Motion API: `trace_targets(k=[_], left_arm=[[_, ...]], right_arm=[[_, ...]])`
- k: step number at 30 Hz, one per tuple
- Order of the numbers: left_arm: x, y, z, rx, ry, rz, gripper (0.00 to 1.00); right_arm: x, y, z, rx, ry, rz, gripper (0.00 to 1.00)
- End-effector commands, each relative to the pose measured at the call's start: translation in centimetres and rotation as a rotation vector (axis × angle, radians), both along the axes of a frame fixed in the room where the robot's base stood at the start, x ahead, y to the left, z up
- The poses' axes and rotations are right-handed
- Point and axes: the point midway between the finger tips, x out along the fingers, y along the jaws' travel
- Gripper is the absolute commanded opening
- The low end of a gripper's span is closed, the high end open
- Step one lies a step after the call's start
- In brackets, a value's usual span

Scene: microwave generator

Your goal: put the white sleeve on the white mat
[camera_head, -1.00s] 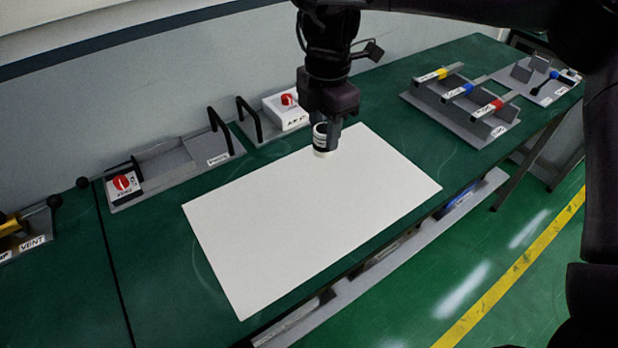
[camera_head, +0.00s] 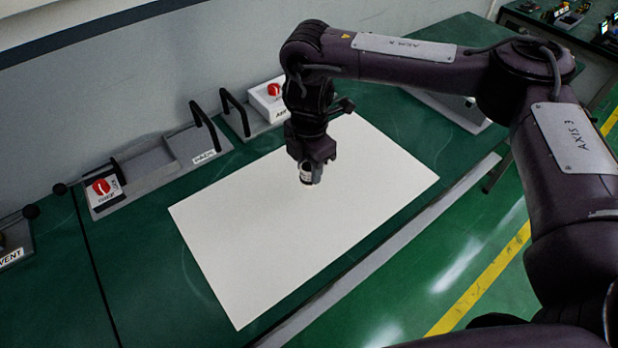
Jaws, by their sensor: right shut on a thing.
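The white mat (camera_head: 262,240) is a large flat white sheet on the green bench top. My right gripper (camera_head: 312,168) points down over the mat's upper middle part. It is shut on the white sleeve (camera_head: 306,177), a small white cylinder with a dark band, partly hidden between the fingers. The sleeve looks upright, and its lower end shows against the mat. I cannot tell whether it touches the mat or hangs just above it. My left gripper is not in view.
Behind the mat stand a grey fixture with a red knob (camera_head: 101,186) and black handles, and a white box with a red button (camera_head: 268,99). A grey rack (camera_head: 452,108) at the right is mostly hidden by my right arm. The mat is otherwise bare.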

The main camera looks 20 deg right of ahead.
Motion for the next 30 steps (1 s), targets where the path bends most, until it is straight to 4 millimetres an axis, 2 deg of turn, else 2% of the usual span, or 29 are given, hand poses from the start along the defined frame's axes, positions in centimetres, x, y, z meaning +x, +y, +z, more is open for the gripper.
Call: trace_targets(k=[3,9,13,22,23,27,30], left_arm=[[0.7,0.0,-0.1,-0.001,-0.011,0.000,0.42],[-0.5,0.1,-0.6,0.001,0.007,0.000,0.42],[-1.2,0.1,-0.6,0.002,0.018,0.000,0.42],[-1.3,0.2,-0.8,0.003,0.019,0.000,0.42],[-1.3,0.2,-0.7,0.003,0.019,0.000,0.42],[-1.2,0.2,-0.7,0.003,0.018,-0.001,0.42],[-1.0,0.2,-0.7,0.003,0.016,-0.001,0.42]], right_arm=[[-0.1,0.0,-1.1,0.001,0.003,-0.001,0.00],[-0.1,0.0,-3.8,0.002,0.002,-0.001,0.00],[0.0,0.0,-4.1,0.000,-0.001,0.000,0.00],[0.0,0.0,-4.5,0.000,0.000,0.000,0.00],[0.0,0.0,-4.4,0.000,0.000,0.000,0.39],[0.0,0.0,-4.3,0.000,0.000,0.000,0.57],[0.0,0.0,-4.3,0.000,0.000,0.000,0.57]])
